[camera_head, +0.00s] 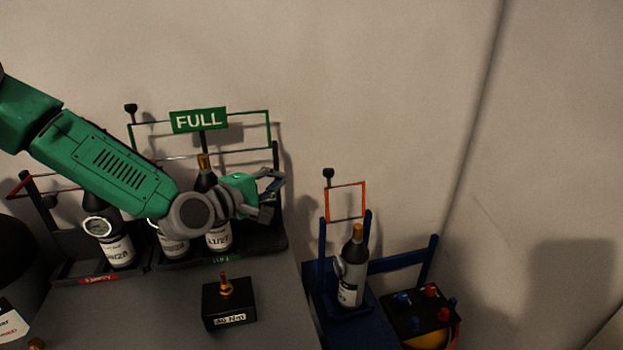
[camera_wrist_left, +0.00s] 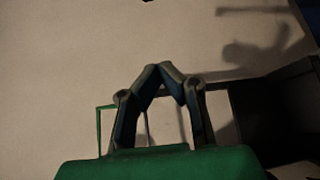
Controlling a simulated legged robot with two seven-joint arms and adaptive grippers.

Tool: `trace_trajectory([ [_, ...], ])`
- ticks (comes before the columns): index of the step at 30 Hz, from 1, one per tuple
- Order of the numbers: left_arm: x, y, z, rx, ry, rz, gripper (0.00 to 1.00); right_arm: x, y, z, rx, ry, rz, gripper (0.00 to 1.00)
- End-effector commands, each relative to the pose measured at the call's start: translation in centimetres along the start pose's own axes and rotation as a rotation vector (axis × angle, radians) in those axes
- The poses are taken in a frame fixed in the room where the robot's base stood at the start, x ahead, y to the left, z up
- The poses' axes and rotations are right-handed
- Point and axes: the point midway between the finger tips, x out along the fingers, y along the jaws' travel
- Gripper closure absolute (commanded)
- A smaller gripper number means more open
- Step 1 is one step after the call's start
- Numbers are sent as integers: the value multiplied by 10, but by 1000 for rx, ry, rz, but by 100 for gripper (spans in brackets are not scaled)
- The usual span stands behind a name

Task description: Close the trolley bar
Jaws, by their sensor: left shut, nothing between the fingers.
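An orange bar frame (camera_head: 346,186) with a black knob (camera_head: 328,173) stands upright above the bottle, raised. My left gripper (camera_head: 276,194) is shut and empty, to the left of the trolley and apart from the bar. It is in front of the right end of the bottle rack. In the left wrist view its fingertips (camera_wrist_left: 166,68) meet in a point, with nothing between them. My right gripper is in neither view.
A black rack (camera_head: 268,243) holds several bottles behind my left arm, under a raised green bar frame (camera_head: 269,130) with a "FULL" sign (camera_head: 198,120). A black block with a brass fitting (camera_head: 228,303) sits on the grey surface. A box with coloured knobs (camera_head: 420,309) is right of the bottle.

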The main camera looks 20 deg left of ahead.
Motion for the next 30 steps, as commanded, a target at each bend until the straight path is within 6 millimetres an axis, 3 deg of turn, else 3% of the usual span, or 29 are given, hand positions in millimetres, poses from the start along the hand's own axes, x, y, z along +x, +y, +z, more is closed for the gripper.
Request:
trace_trajectory([
  [5,14,0,3,5,-2,1,100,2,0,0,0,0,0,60],
  [19,103,-1,0,2,-2,1,100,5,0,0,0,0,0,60],
  [24,91,1,26,0,-4,0,100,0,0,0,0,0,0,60],
  [30,87,0,38,0,-2,-1,100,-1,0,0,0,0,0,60],
])
